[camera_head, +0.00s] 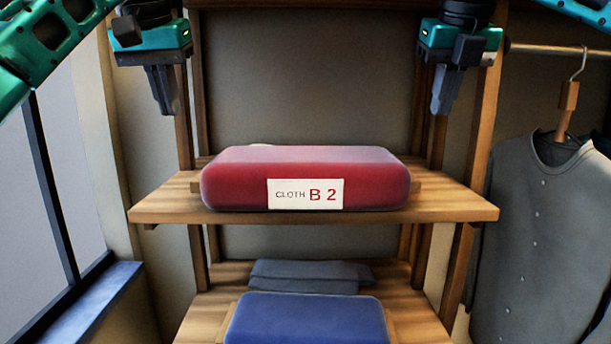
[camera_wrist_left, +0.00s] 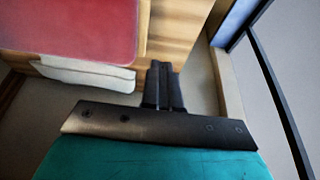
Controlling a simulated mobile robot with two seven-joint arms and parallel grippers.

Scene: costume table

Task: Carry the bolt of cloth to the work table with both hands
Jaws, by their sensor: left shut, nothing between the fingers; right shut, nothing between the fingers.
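The red bolt of cloth (camera_head: 305,165) lies on the upper wooden shelf (camera_head: 450,203). A white label reading "CLOTH B 2" (camera_head: 305,194) is on its front. My left gripper (camera_head: 164,112) is shut and empty, pointing down above and to the left of the bolt. My right gripper (camera_head: 439,112) is shut and empty, above and to the right of the bolt. Both are apart from the cloth. In the left wrist view the shut left fingers (camera_wrist_left: 163,72) show beside the shelf, with the red cloth (camera_wrist_left: 70,28) at upper left. No work table is in view.
A blue bolt (camera_head: 305,318) and folded grey cloth (camera_head: 310,273) lie on the lower shelf. Wooden posts (camera_head: 477,110) stand at the sides. A grey garment (camera_head: 545,220) hangs from a rail (camera_head: 555,50) on the right. A window (camera_head: 50,180) is on the left.

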